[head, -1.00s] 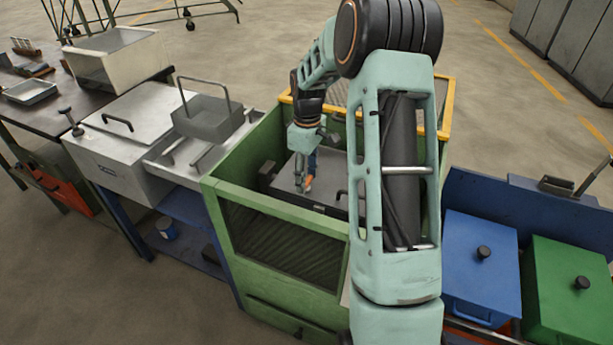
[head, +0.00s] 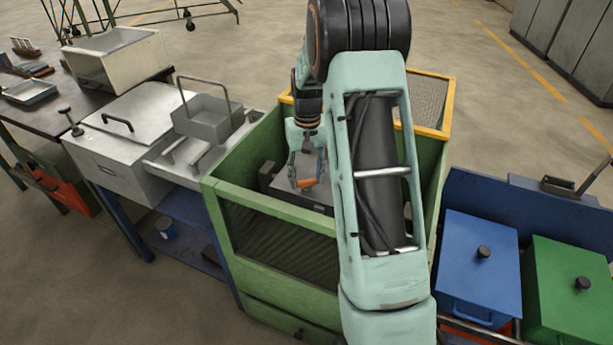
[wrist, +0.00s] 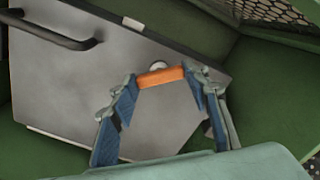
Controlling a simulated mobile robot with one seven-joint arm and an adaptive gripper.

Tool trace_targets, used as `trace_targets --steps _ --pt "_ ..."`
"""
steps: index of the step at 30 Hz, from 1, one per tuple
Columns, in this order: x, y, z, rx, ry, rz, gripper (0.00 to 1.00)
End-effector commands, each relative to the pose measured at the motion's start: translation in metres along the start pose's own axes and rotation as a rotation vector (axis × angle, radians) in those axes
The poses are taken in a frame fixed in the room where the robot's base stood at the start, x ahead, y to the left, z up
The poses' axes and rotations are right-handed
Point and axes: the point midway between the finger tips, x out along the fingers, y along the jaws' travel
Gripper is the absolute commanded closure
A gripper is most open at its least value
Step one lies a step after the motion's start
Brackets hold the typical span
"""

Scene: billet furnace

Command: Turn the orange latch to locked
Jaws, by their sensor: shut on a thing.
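The orange latch (wrist: 161,77) sits by a small round pivot on the grey metal lid (wrist: 75,90) in the wrist view. My gripper (wrist: 162,80) is shut on the latch, with a blue-padded finger at each end of it. In the head view the gripper (head: 306,181) is low inside the green enclosure (head: 285,222), with a bit of orange between its fingers. The grey lid also shows there (head: 318,197), partly hidden by my arm.
A black bar handle (wrist: 55,37) stands on the lid. Green walls with mesh surround the lid. A grey basket (head: 208,118) is to the left of the enclosure. Blue (head: 480,268) and green (head: 568,290) lidded boxes stand to the right.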

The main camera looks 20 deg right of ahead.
Motion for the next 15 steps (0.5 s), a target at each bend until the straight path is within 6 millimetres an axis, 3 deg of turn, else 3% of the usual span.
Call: trace_targets --steps 15 --pt "-0.0008 -0.0001 -0.0004 0.464 0.001 0.001 0.81"
